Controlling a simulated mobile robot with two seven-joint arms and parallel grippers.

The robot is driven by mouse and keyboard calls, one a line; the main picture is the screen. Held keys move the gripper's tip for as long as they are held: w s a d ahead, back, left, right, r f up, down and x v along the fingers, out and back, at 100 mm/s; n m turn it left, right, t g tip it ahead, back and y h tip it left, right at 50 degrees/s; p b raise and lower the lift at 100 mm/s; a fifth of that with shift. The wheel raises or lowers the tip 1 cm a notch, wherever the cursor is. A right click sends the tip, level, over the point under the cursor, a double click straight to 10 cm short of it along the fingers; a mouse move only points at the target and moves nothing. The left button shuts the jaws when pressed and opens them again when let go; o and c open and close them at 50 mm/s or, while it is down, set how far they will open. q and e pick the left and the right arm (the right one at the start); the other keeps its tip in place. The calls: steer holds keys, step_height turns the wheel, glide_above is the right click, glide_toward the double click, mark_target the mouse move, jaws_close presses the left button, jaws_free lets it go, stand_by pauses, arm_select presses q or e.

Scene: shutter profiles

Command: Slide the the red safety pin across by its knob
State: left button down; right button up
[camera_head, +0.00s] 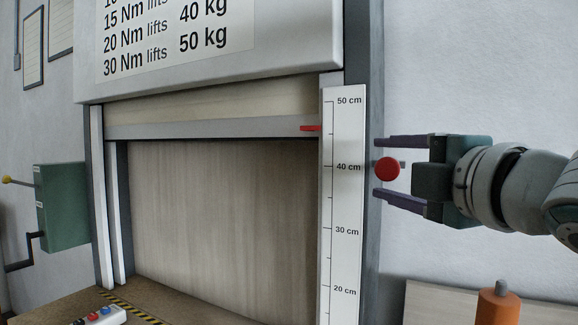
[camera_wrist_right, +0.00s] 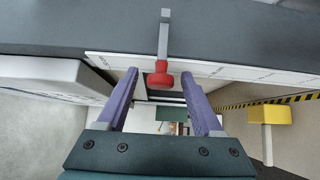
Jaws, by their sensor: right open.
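The safety pin's round red knob (camera_head: 387,169) stands out at the right side of the shutter frame, near the 40 cm mark. In the right wrist view the red knob (camera_wrist_right: 160,76) sits at the end of a grey pin shaft (camera_wrist_right: 164,35). My right gripper (camera_head: 378,170) is open, its two purple fingers above and below the knob in the head view. In the wrist view the knob lies between the lines of the fingers, near their tips, with gaps on both sides. My left gripper is not in view.
The shutter's bottom bar (camera_head: 210,127) is raised, with a red pointer (camera_head: 310,128) beside the scale board (camera_head: 343,200). A green box (camera_head: 64,205) with a crank is at left. An orange object (camera_head: 498,305) stands at lower right. A yellow block (camera_wrist_right: 270,115) shows in the wrist view.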

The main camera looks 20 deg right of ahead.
steer(key=shift+w, duration=0.35)
steer(key=shift+c, duration=0.2)
jaws_close()
stand_by(1.0)
